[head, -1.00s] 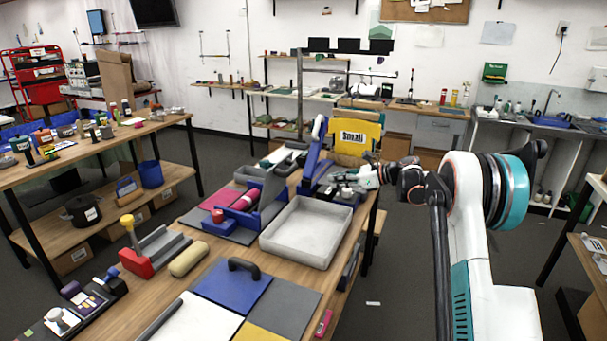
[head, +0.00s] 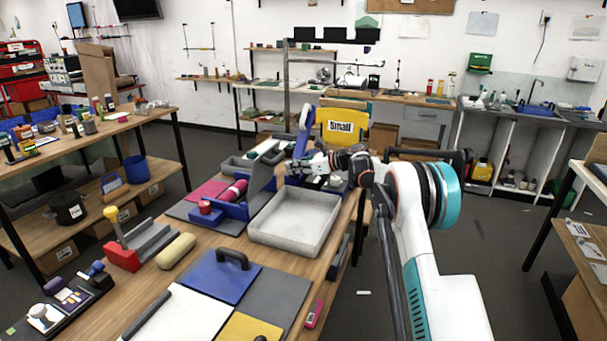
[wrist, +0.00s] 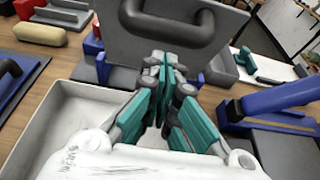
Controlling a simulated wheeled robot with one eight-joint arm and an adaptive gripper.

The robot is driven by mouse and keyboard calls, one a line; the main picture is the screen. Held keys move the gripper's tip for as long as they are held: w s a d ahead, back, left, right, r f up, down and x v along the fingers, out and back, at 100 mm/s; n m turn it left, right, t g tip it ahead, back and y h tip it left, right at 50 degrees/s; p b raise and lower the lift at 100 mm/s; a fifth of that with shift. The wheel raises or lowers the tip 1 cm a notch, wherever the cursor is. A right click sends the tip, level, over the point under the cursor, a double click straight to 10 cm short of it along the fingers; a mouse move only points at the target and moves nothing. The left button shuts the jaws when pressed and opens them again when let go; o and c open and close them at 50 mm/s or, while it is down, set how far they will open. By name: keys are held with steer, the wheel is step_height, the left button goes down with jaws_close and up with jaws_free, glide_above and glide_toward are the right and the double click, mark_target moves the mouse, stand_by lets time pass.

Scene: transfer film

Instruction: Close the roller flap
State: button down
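The roller flap (head: 263,177) stands upright on the blue roller unit (head: 236,211) in the head view. In the wrist view it is a grey panel (wrist: 127,48) with a dark looped handle (wrist: 172,33) on the side facing me. A magenta roller (head: 233,190) lies on the far side of the flap from my gripper. My gripper (head: 292,168) is to the right of the flap. In the wrist view its teal fingers (wrist: 163,65) are together and empty, just below the handle. I cannot tell whether the tips touch the panel.
A white tray (head: 325,248) sits in front of the flap, below my gripper. A blue upright device (head: 304,130) stands behind my gripper and shows at the right of the wrist view (wrist: 275,100). A blue plate with a handle (head: 221,280) and a beige cylinder (head: 176,251) lie nearer.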

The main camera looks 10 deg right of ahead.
steer(key=shift+w+a+r, duration=0.2)
steer(key=shift+w+a, duration=0.05)
steer(key=shift+a, duration=0.1)
